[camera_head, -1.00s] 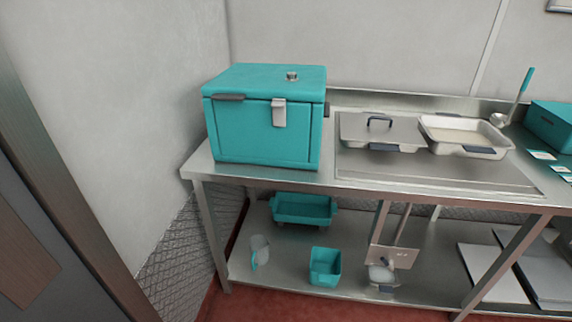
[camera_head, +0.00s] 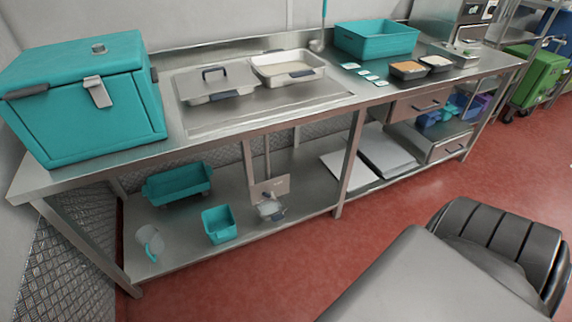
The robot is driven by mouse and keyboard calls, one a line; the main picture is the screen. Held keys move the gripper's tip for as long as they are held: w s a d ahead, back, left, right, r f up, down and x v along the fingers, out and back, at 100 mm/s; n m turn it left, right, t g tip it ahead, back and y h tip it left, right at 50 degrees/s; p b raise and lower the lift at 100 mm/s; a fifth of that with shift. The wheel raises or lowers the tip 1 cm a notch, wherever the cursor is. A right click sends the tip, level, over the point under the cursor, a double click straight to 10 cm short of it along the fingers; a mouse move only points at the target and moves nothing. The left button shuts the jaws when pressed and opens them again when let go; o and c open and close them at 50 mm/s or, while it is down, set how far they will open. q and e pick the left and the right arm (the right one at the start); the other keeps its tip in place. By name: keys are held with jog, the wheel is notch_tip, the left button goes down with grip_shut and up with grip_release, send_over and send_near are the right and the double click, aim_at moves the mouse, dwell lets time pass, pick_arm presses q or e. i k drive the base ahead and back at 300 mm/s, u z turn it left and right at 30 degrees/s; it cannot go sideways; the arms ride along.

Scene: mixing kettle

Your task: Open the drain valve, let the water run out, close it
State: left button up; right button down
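No drain valve and no mixing kettle can be made out in this view. A large grey metal body with a dark ribbed part (camera_head: 502,240) fills the lower right; I cannot tell what it is. Neither of my grippers shows in the head view. No running water is visible.
A steel table (camera_head: 330,95) bears a teal insulated box (camera_head: 95,105), a lidded pan (camera_head: 217,85), an open pan (camera_head: 288,70) and a teal tub (camera_head: 376,40). A green bin (camera_head: 530,75) stands far right. Red floor (camera_head: 410,205) lies clear before the table.

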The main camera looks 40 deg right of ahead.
aim_at(263, 194)
jog(key=z, duration=0.5)
jog(key=k, duration=1.15)
jog(key=u, duration=0.05)
jog(key=i, duration=0.55)
jog(key=u, duration=0.8)
jog(key=i, duration=1.45)
jog(key=z, duration=0.8)
